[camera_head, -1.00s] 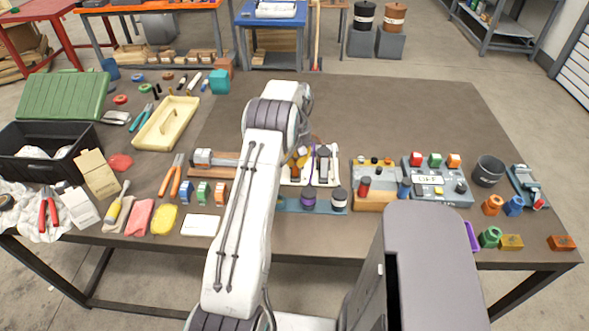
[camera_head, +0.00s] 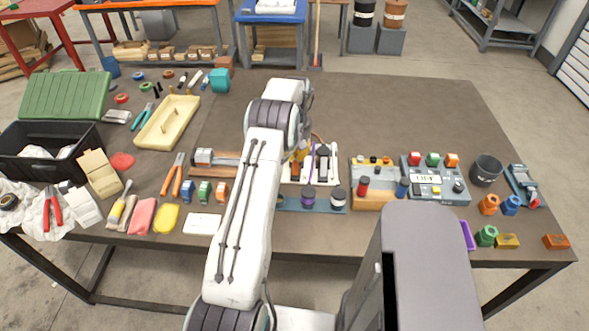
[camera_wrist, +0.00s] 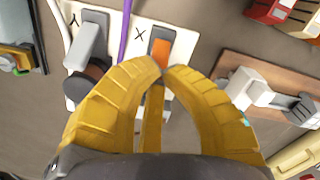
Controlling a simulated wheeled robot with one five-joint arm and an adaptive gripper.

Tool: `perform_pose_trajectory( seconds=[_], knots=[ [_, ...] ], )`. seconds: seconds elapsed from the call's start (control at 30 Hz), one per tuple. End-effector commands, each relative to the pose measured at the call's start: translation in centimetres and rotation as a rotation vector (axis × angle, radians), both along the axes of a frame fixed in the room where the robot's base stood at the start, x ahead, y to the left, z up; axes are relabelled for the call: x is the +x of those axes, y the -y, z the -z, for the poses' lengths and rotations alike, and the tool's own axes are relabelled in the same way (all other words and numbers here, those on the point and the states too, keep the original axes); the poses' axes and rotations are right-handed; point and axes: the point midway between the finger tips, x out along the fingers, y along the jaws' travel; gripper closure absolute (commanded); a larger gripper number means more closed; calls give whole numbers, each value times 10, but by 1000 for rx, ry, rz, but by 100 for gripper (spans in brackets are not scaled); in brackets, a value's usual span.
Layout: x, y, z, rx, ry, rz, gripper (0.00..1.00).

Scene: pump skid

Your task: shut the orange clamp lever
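The orange clamp lever (camera_wrist: 161,52) sits on a white plate (camera_wrist: 188,22) beside an X mark in the wrist view. My gripper (camera_wrist: 161,68) has its two yellow fingers curved together, tips meeting at the lower end of the orange lever. The tips overlap the lever in the picture; whether they touch it I cannot tell. In the head view the orange part (camera_head: 295,169) shows on the white plate just right of my arm, which hides most of my gripper.
A grey-levered clamp (camera_wrist: 85,42) stands beside the orange one, with a purple strip (camera_wrist: 125,30) between them. A wooden board with a metal clamp (camera_wrist: 245,90) lies to the right in the wrist view. A button box (camera_head: 436,190) stands further right on the bench.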

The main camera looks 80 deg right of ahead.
Motion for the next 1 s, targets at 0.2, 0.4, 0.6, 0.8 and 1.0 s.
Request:
perform_pose_trajectory(
  seconds=[0.2, 0.4, 0.6, 0.8, 1.0],
  knots=[
    [0, -1, -20, -5, 0, 0, 100],
    [0, -2, -35, -9, 0, 0, 100],
    [0, -3, -43, -8, -1, 0, 100],
    [0, -3, -43, -9, 0, 0, 100],
    [0, -3, -43, -9, 0, 0, 100]
  ],
)
